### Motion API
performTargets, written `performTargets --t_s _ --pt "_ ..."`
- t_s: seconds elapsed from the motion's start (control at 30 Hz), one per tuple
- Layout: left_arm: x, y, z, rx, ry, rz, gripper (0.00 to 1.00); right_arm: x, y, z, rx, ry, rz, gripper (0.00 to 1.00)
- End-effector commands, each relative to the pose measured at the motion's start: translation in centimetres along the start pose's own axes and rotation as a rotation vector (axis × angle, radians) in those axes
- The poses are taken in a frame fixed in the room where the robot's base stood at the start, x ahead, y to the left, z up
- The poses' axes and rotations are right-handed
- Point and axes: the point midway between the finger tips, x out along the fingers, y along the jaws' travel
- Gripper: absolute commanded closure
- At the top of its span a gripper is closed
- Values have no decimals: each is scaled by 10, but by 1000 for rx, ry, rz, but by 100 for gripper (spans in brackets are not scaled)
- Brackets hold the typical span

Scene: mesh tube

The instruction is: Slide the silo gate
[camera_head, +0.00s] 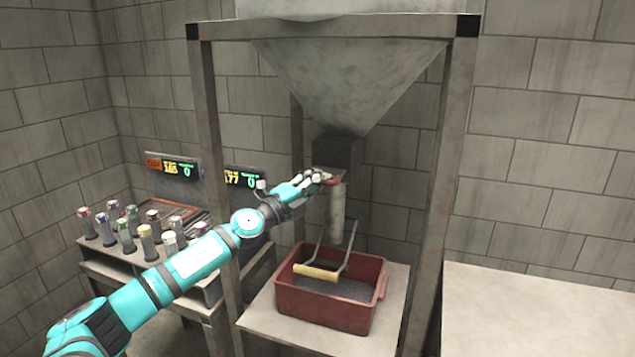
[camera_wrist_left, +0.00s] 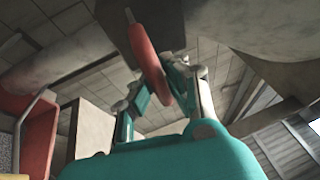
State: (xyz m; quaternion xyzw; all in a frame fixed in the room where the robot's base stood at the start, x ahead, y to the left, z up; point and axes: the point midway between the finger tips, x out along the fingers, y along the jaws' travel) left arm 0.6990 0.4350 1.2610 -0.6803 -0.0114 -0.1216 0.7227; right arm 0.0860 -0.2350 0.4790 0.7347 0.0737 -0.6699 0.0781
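The silo (camera_head: 345,75) is a grey funnel in a metal frame, with a dark square outlet (camera_head: 338,152) at its bottom. The gate's red handle (camera_head: 333,181) sticks out below the outlet; in the left wrist view the handle (camera_wrist_left: 148,58) runs down between my fingers. My left gripper (camera_head: 318,177) reaches it from the left and also shows in the left wrist view (camera_wrist_left: 163,85). Its pads lie close on both sides of the handle and appear shut on it. The gate plate is mostly hidden. My right gripper is not in view.
A pale cylinder (camera_head: 337,213) hangs under the outlet. A red bin (camera_head: 327,311) of dark grains, with a yellow-gripped handle (camera_head: 316,272), stands on a table below. Several capped tubes (camera_head: 147,243) stand at left by digital displays (camera_head: 172,166). The right table (camera_head: 540,310) is bare.

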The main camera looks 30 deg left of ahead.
Motion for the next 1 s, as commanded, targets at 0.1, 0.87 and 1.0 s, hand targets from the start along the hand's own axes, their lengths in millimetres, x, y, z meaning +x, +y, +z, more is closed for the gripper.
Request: performTargets --t_s 0.1,0.87,1.0 --pt "0 2 0 1 0 3 100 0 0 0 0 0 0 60" --pt "-21 -1 -9 4 1 6 100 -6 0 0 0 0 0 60" --pt "-21 -2 -8 5 1 5 89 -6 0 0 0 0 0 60"
